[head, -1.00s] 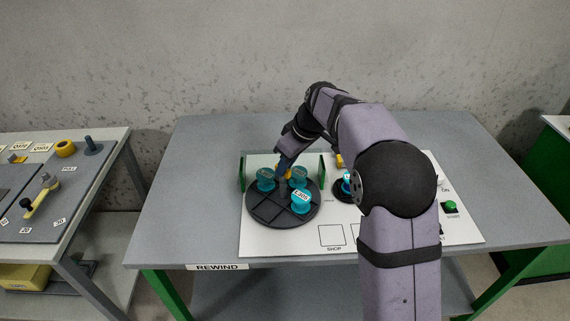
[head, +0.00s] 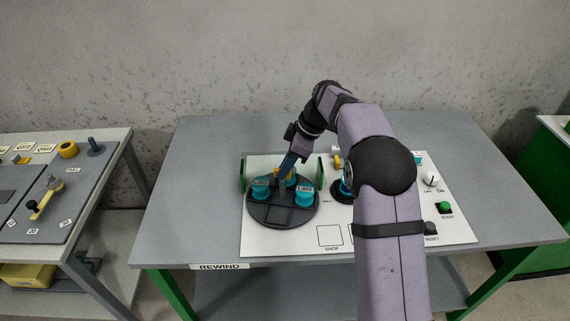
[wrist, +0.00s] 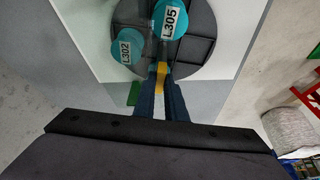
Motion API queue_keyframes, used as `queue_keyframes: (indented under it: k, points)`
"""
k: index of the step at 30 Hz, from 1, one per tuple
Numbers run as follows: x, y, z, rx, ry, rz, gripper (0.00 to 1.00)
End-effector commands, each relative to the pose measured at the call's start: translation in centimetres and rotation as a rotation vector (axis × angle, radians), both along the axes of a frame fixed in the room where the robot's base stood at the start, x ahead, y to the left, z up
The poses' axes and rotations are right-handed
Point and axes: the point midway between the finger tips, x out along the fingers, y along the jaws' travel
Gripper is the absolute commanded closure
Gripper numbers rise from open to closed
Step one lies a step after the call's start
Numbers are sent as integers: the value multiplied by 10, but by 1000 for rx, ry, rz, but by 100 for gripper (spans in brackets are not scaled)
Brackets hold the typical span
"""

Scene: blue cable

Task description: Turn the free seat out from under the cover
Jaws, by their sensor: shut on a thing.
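A black round turntable (head: 283,219) with divided seats lies on the white board, and its front seats are bare. Teal spools sit on it at the left (head: 261,190), the right (head: 304,195) and the back (head: 290,177). The wrist view shows spools labelled L302 (wrist: 125,50) and L305 (wrist: 172,20). Green uprights stand at the left (head: 243,174) and right (head: 320,173) of the turntable's back; I cannot make out a cover panel clearly. My gripper (head: 283,173) is shut on a yellow peg (wrist: 161,75) at the turntable's back. Its fingers hide part of the peg.
A second small black holder (head: 341,190) with a teal spool stands right of the turntable, partly behind my arm. A green START button (head: 445,208) and a RESET button (head: 431,228) are at the board's right. The table's left side is clear.

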Motion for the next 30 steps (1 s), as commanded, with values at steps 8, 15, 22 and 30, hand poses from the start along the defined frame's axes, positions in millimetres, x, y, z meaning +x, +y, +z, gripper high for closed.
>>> queue_keyframes:
  k: [8,15,22,30]
  points:
    - [2,0,3,1,-1,122,100]
    - [2,0,2,2,-2,192,100]
    - [2,0,1,2,-2,223,100]
    - [2,0,1,2,-2,230,100]
